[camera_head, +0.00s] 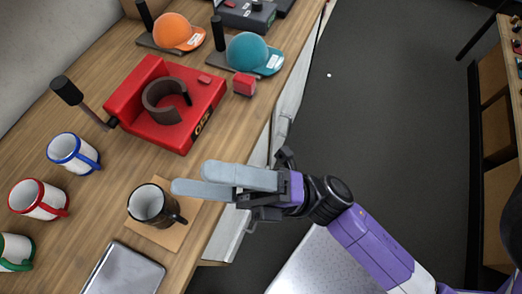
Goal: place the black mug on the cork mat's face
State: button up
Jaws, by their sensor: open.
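The black mug (146,204) stands upright on the square cork mat (171,236), near the front edge of the wooden counter. Its handle points to the right. My gripper (188,180) is open and empty, with its two grey fingers pointing left. In the picture the fingertips lie just above and to the right of the mug's rim. They look apart from the mug, though their exact height over it cannot be told. Part of the mat is hidden behind the mug.
White mugs with blue (73,152), red (38,199) and green (14,251) trim stand at the left. A silver flat device (124,272) lies below the mat. A red press (165,104) with a long black-ended handle stands above. Cap presses (172,32) stand farther back.

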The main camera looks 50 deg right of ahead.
jog(key=s+d+f+m+g+h, duration=0.2)
jog(key=s+d+f+m+h, duration=0.4)
jog(key=m, duration=0.8)
jog(key=s+d+f+m+g+h, duration=0.2)
jog(key=s+d+f+m+h, duration=0.3)
jog(key=m, duration=0.8)
notch_tip(320, 180, down, 3)
jog(key=s+h, duration=0.1)
jog(key=h, duration=0.4)
jog(key=shift+d+f+m+h, duration=0.15)
jog(key=shift+d+m+h, duration=0.25)
jog(key=shift+w+f, duration=0.1)
jog(key=shift+f, duration=0.05)
